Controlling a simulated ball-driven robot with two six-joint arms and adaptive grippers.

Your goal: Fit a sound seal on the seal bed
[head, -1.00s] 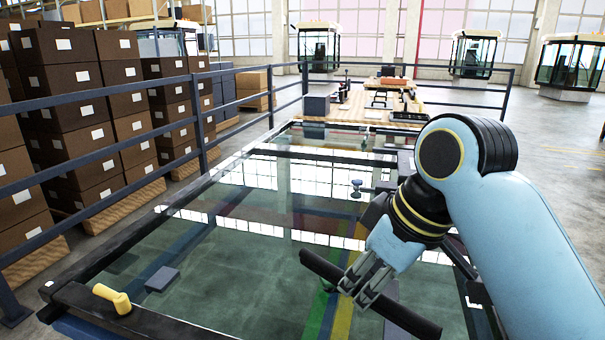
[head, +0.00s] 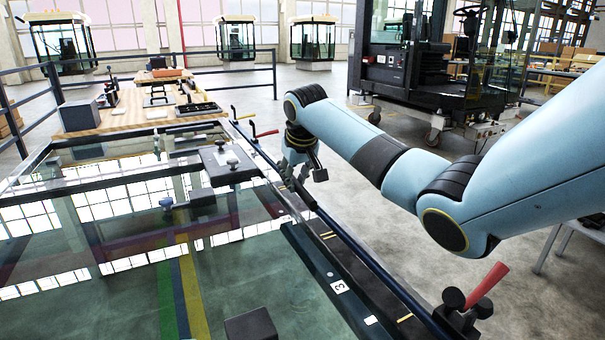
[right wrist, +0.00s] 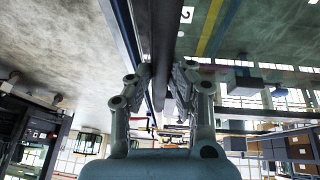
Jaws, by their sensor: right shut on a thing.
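My right gripper (head: 290,178) is low at the right edge of the glass-topped trolley (head: 110,235). In the right wrist view it is shut on a long dark seal (right wrist: 163,50), which runs away from between the fingers (right wrist: 160,85). In the head view I cannot clearly separate the seal from the dark edge rail, nor tell whether it touches the bed. A dark strip with yellow marks (head: 328,238), apparently the seal bed, runs along this edge. Whether the seal is sound cannot be told. My left gripper is not in view.
A wooden bench (head: 95,115) with tools stands beyond.

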